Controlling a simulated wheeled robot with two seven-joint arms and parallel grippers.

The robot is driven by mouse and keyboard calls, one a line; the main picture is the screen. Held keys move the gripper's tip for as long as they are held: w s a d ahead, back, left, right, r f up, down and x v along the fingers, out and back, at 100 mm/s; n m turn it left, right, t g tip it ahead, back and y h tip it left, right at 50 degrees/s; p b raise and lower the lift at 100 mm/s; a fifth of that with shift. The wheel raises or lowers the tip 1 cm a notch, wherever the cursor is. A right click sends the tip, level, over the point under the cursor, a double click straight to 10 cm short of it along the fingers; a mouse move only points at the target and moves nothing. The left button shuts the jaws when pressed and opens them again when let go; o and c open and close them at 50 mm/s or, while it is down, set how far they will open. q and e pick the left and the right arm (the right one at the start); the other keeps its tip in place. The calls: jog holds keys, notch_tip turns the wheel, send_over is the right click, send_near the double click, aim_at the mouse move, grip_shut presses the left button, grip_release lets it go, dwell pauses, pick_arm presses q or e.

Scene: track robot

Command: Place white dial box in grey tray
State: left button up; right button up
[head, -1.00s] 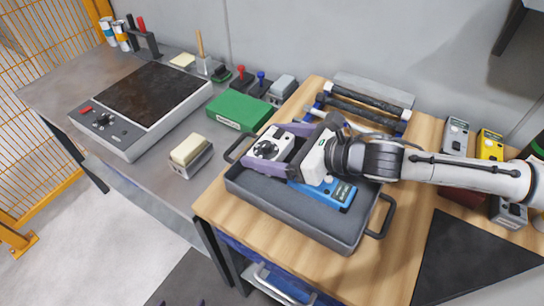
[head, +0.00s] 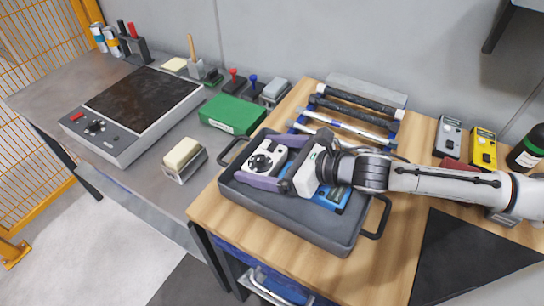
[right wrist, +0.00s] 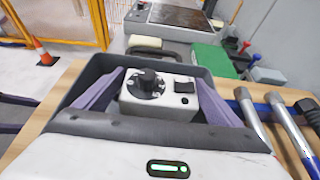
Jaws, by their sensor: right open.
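The white dial box (head: 267,158), with a black round dial, sits in the left part of the grey tray (head: 285,224). It also shows in the right wrist view (right wrist: 160,96), between the purple fingers of my right gripper (right wrist: 158,88). In the head view my right gripper (head: 265,167) reaches into the tray from the right, its fingers on either side of the box. The gripper is open; gaps show beside the box in the wrist view. A blue device (head: 333,196) lies in the tray, partly hidden under my gripper. My left gripper is not in view.
A green box (head: 232,114) stands behind and left of the tray. A rack with rods (head: 350,118) is behind it. Grey (head: 449,136) and yellow (head: 483,148) meters stand at right. A hotplate (head: 135,105) is on the left bench. The wooden top front of the tray is clear.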

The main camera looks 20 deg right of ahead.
jog(key=b+v, duration=0.1)
jog(key=v, duration=1)
jog(key=shift+s+d+r, duration=0.3)
jog(key=shift+s, duration=0.1)
